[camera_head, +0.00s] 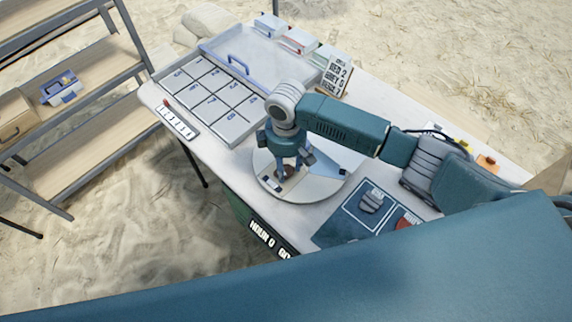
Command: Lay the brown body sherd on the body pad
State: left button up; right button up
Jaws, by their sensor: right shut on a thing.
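My right gripper (289,172) points down over a round white disc (318,187) on the table. It is shut on a small brown piece, which looks like the brown body sherd (291,171); the fingers partly hide it. I cannot tell whether the sherd still touches the disc. A dark blue mat (336,232) with outlined pads lies at the table's near right. A grey sherd (371,201) lies on one pad, and a red sherd (404,221) lies beside it. The pad labels are too small to read, so I cannot tell which is the body pad. My left gripper is out of view.
A gridded tray (207,97) and a blue-handled tray (262,50) fill the table's far left. Small boxes (299,40) and a lettered sign (336,75) stand at the back. A ruler-like strip (176,119) lies at the left edge. Shelves (100,75) stand left of the table.

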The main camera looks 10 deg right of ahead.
aim_at(286, 171)
jog(key=shift+f, duration=0.1)
jog(key=o, duration=1)
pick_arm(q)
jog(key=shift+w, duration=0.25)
pick_arm(e)
jog(key=shift+r, duration=0.25)
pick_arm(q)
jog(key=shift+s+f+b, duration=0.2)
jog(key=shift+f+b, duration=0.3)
pick_arm(e)
notch_tip(286, 171, up, 12)
jog(key=shift+f, duration=0.1)
jog(key=shift+s+a, duration=0.1)
